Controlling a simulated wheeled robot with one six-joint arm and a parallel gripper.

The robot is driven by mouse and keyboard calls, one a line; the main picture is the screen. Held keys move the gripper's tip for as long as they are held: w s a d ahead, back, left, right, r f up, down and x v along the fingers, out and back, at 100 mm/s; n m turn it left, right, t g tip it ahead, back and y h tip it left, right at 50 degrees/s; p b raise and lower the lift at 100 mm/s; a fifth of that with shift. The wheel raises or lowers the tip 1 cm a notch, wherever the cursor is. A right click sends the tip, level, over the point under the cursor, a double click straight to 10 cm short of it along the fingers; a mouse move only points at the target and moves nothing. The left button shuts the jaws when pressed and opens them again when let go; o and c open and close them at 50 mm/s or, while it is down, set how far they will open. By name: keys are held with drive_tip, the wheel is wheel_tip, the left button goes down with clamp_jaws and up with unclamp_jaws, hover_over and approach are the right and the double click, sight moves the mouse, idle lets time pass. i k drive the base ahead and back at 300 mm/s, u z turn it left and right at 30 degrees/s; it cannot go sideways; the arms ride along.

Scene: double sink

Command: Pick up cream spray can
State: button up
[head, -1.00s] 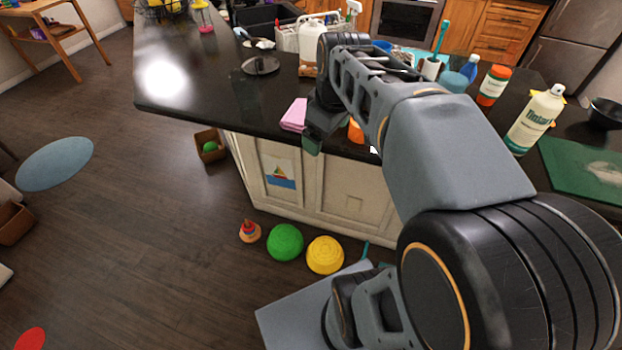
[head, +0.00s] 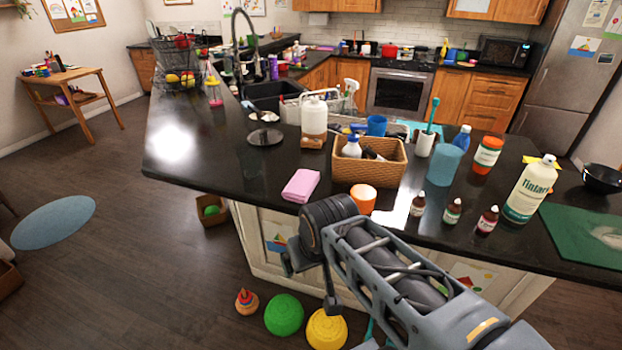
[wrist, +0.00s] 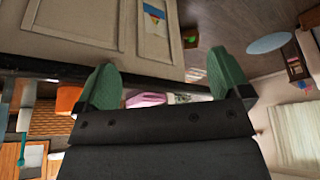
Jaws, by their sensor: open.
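A cream spray can (head: 530,190) with green lettering and a white nozzle stands upright on the dark counter at the right in the head view. I cannot make it out in the wrist view. My gripper (wrist: 165,75) is open, its two green fingers wide apart with nothing held between them. In the head view the end of my arm is in front of the counter's near edge, well to the left of the can and lower than it. The fingers are mostly hidden there.
Small brown bottles (head: 452,212), an orange jar (head: 363,198), a blue cup (head: 444,165) and an orange-capped bottle (head: 487,155) stand left of the can. A green mat (head: 575,240) and black bowl (head: 602,179) are right of it. A wicker basket (head: 345,170) stands farther left.

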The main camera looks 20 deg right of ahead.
sight(538, 178)
drive_tip(key=u, duration=0.05)
drive_tip(key=k, duration=0.5)
drive_tip(key=z, duration=1.4)
drive_tip(key=i, duration=0.5)
drive_tip(key=u, duration=0.65)
